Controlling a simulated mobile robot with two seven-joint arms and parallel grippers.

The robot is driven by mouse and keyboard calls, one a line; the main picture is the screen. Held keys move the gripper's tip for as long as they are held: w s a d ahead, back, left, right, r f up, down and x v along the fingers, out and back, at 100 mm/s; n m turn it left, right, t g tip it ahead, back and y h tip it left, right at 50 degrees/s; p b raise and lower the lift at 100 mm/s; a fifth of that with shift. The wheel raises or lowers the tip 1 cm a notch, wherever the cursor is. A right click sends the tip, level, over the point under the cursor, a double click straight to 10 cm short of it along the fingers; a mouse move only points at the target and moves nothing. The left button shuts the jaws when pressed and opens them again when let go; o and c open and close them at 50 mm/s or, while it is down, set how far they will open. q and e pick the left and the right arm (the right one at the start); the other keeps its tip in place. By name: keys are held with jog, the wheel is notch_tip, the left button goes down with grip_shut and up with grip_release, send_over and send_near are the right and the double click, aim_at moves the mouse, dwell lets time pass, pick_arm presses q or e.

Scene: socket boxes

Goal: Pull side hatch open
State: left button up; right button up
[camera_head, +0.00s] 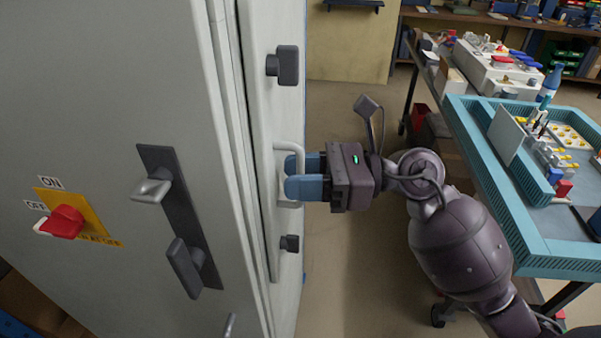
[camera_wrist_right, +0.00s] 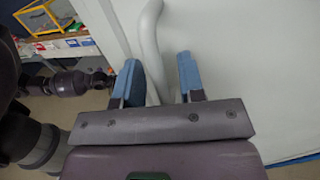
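The side hatch (camera_head: 262,115) is a narrow pale panel on the side of the grey cabinet, seen at a steep angle in the head view. It carries a white bar handle (camera_head: 289,146), with a dark latch (camera_head: 287,65) above and a dark latch (camera_head: 290,243) below. My right gripper (camera_head: 292,176) is at the handle with its blue fingers pointing at the hatch. In the right wrist view the fingers (camera_wrist_right: 158,80) are apart, with the handle (camera_wrist_right: 150,45) passing between them. A gap shows between handle and right-hand finger. Contact on the other side is unclear. My left gripper does not show.
The cabinet front (camera_head: 120,90) has a red switch (camera_head: 66,222) and a dark lever plate (camera_head: 178,205). A workbench with a teal tray (camera_head: 530,240) stands on the right, close to my right arm. Open floor (camera_head: 345,270) lies between cabinet and bench.

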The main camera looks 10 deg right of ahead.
jog(key=shift+c, duration=0.4)
grip_shut()
